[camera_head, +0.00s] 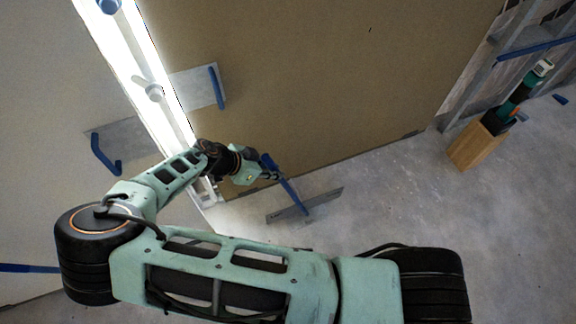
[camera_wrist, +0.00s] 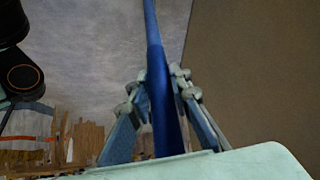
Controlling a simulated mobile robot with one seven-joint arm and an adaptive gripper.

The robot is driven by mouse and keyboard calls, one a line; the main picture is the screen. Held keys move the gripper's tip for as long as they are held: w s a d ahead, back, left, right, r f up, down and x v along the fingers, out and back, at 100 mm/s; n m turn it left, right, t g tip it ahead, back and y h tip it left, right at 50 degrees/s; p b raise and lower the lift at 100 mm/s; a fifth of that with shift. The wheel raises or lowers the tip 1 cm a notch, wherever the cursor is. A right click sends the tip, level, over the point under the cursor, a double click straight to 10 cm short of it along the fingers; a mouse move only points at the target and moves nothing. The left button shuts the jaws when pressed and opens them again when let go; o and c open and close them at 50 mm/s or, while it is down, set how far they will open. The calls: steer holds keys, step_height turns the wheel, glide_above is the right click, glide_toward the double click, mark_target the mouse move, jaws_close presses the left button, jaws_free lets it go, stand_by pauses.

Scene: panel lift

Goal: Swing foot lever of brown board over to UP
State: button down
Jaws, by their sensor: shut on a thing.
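The brown board (camera_head: 330,70) stands upright behind my arm, its lower edge close to the floor. The foot lever (camera_head: 293,196) is a blue bar at the board's lower left, rising at a slant from a flat grey plate (camera_head: 325,203) on the floor. My gripper (camera_head: 272,176) is shut on the blue lever near its upper part. In the wrist view the lever (camera_wrist: 155,50) runs between the two fingers of my gripper (camera_wrist: 165,100), with the brown board (camera_wrist: 260,70) to the right. The fingers hide part of the lever in the head view.
A bright white post (camera_head: 135,60) stands left of the board. Grey plates with blue handles (camera_head: 215,88) (camera_head: 105,153) sit on either side of it. A wooden block (camera_head: 478,146) with a green tool stands at right. The floor (camera_head: 400,205) in front is clear.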

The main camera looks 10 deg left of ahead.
steer(key=s+a+f+b, duration=0.2)
steer(key=a+b, duration=0.1)
steer(key=a, duration=0.1)
steer(key=s+a+f+t+h+b, duration=0.1)
steer(key=s+a+f+b, duration=0.1)
steer(key=s+a+b, duration=0.1)
steer(key=shift+a+h, duration=0.3)
steer(key=shift+a, duration=0.4)
steer(key=c, duration=2)
jaws_free()
steer(key=shift+o, duration=1.2)
steer(key=shift+r, duration=0.1)
steer(key=shift+w, duration=0.1)
steer(key=shift+r, duration=0.1)
steer(key=v, duration=1.2)
